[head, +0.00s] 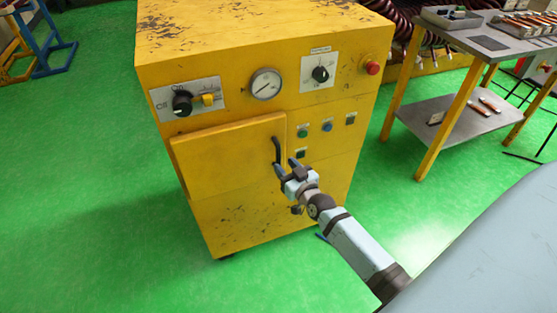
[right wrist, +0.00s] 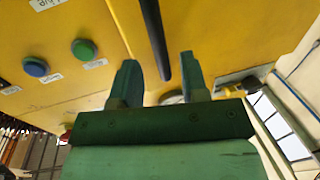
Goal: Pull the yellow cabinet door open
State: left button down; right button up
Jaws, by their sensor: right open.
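The yellow cabinet (head: 260,210) stands in the middle of the head view. Its yellow door (head: 228,165) is on the upper left of the front and looks shut or nearly so. The black handle (head: 277,150) is upright at the door's right edge. My right gripper (head: 286,168) is open just in front of the handle's lower end. In the right wrist view the handle (right wrist: 156,40) runs between the two fingertips (right wrist: 160,75), with no clear contact. My left gripper is not in view.
A dial gauge (head: 266,84), a black knob (head: 182,103) and a red button (head: 373,67) are on the panel above the door. A workbench (head: 485,45) with tools stands at the right. Green floor (head: 80,190) is clear left of the cabinet.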

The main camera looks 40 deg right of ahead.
aim_at(280, 160)
jog(key=shift+w+d, duration=0.1)
jog(key=shift+w, duration=2.1)
jog(key=shift+c, duration=0.2)
grip_shut()
